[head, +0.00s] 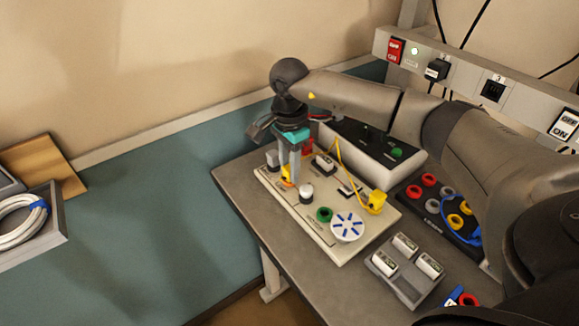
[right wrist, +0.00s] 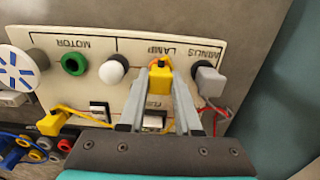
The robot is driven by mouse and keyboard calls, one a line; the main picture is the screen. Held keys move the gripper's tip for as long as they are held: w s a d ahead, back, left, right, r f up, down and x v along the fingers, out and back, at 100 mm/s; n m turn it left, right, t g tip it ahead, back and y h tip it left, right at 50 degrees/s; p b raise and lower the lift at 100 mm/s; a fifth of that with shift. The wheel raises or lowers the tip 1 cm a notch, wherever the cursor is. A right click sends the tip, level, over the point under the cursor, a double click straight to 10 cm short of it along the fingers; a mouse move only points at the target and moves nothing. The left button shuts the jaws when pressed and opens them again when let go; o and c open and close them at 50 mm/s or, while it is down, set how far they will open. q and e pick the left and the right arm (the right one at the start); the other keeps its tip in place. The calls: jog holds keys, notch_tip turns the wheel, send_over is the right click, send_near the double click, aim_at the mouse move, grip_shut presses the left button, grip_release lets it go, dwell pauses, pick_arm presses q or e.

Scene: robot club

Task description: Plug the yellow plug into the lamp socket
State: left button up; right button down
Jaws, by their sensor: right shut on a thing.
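My right gripper (head: 289,178) points down at the far left part of the cream panel board (head: 334,248). It is shut on the yellow plug (right wrist: 160,83), which shows between the fingertips in the right wrist view. The plug is at the orange-rimmed lamp socket (right wrist: 158,61), beside the LAMP label. The plug hides part of the socket, and I cannot tell how deep it sits. A second yellow plug (head: 376,202) is at the board's right end, with a yellow cord rising from it. My left gripper is not in view.
Near the gripper stand a white dome (right wrist: 112,71), a green socket (right wrist: 75,63) and a grey plug (right wrist: 208,80) at MINUS. A white disc with blue marks (head: 347,227) is at the front. A grey block holder (head: 405,290) and a black socket board (head: 433,207) are to the right.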

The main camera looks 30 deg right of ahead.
jog(key=c, duration=0.5)
grip_release()
notch_tip(320, 180, up, 15)
jog(key=shift+r+p, duration=0.1)
jog(key=shift+p, duration=0.55)
